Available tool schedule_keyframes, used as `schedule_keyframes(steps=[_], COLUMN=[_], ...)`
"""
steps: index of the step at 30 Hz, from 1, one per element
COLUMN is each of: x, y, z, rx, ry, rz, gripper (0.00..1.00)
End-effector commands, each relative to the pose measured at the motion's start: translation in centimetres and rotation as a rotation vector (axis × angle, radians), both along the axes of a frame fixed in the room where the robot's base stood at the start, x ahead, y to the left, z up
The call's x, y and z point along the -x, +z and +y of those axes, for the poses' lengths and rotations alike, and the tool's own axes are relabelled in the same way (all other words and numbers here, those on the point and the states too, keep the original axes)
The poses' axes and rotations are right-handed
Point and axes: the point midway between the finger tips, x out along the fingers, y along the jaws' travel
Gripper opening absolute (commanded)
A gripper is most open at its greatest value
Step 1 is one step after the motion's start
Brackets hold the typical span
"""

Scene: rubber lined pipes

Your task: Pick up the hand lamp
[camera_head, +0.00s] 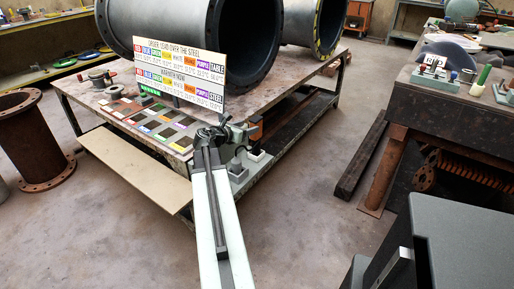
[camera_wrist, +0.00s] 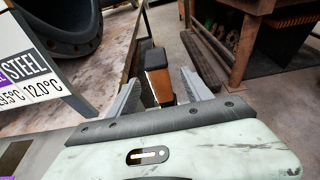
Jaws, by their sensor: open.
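An upright orange block with a black top, which looks like the hand lamp (camera_wrist: 158,78), stands between the two grey fingers of my gripper (camera_wrist: 160,76) in the wrist view. A gap shows on each side of it, so the fingers are open and not closed on it. Its lower part is hidden behind the gripper body. In the head view the orange lamp (camera_head: 256,130) shows at the near right corner of the workbench, just beyond my gripper (camera_head: 238,132).
The workbench (camera_head: 345,75) carries large lined pipes (camera_head: 240,40), colored swatches and a temperature sign (camera_head: 180,75) left of my arm. Small grey blocks (camera_head: 238,172) sit near the corner. A second bench (camera_head: 455,110) stands right. Open floor (camera_head: 320,205) lies between.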

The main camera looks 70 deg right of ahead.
Motion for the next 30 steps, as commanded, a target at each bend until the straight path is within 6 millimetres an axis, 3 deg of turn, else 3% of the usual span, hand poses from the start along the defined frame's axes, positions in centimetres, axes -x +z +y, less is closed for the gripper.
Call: schedule_keyframes(steps=[14, 21, 28, 30], x=[0.7, 1.5, 1.7, 1.7], y=[-1.0, -2.4, -2.3, -2.2], z=[-3.2, -7.0, -7.2, -7.2], rx=[-0.002, -0.001, -0.002, -0.002], ry=[-0.002, -0.004, -0.003, -0.003], rz=[-0.002, -0.002, -0.003, -0.003], gripper=[0.58, 0.58, 0.58, 0.41])
